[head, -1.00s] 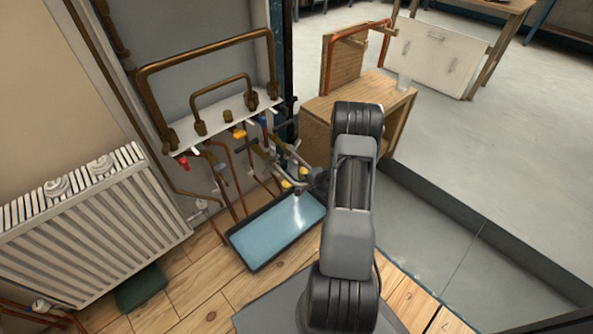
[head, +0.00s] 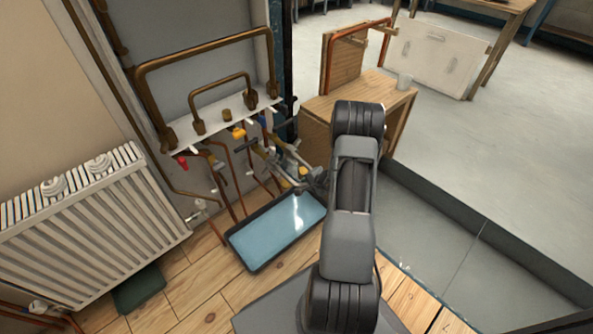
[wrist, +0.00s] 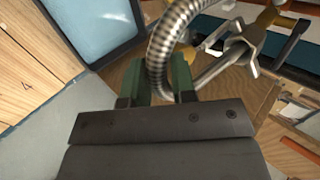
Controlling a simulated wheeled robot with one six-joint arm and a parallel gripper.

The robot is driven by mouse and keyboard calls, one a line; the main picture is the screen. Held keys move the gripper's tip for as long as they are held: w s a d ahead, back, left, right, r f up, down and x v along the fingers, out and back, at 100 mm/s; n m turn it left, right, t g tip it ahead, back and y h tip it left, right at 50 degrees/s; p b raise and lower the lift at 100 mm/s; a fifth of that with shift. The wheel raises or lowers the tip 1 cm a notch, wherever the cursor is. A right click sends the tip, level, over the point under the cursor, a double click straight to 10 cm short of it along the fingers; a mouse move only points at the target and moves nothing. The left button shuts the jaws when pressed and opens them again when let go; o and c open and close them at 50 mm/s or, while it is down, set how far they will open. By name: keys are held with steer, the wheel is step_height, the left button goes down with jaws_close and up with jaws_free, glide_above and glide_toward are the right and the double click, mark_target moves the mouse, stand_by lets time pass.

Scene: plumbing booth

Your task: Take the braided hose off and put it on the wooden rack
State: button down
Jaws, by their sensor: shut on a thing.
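The braided hose (wrist: 178,32) is a ribbed silvery tube that curves through the wrist view. My gripper (wrist: 158,78) is shut on it, with green jaws on both sides of the hose. The far end of the hose is out of the wrist view, so I cannot tell whether it is still joined to anything. In the head view my arm and nearby pipework mostly hide the hose. The wooden rack (head: 344,62), an upright board with pegs and a copper pipe on it, stands on a wooden cabinet behind my arm.
A blue water tray (head: 272,232) sits on the floor below the copper pipes and valves (head: 238,132). A white radiator (head: 95,225) stands left. A clear cup (head: 404,82) stands on the cabinet (head: 345,100).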

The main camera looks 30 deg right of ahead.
steer(key=s+d+b, duration=0.2)
steer(key=s+b, duration=0.2)
steer(key=s, duration=0.8)
steer(key=shift+s+d, duration=0.15)
steer(key=shift+s, duration=0.2)
stand_by(0.4)
